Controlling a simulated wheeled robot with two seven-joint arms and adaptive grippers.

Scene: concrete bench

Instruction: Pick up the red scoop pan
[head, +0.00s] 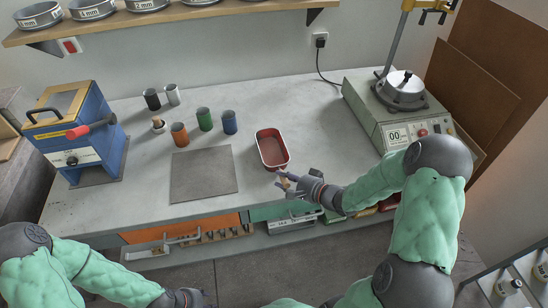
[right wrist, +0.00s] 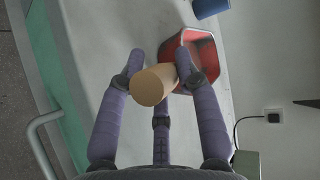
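The red scoop pan (head: 271,149) sits on the grey bench, with its tan handle (head: 283,177) pointing toward the bench's front edge. My right gripper (head: 287,183) is at the handle. In the right wrist view the handle (right wrist: 152,86) lies between the spread fingers of the right gripper (right wrist: 160,62), with the red pan (right wrist: 203,58) just beyond. The fingers look open around the handle; whether one touches it I cannot tell. My left gripper (head: 187,298) is at the bottom edge of the head view, partly cut off, with its fingers unclear.
A grey square mat (head: 203,174) lies left of the pan. Several cups stand behind it, including a blue one (head: 229,122). A scale (head: 398,112) with a metal vessel stands at right, a blue machine (head: 76,135) at left.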

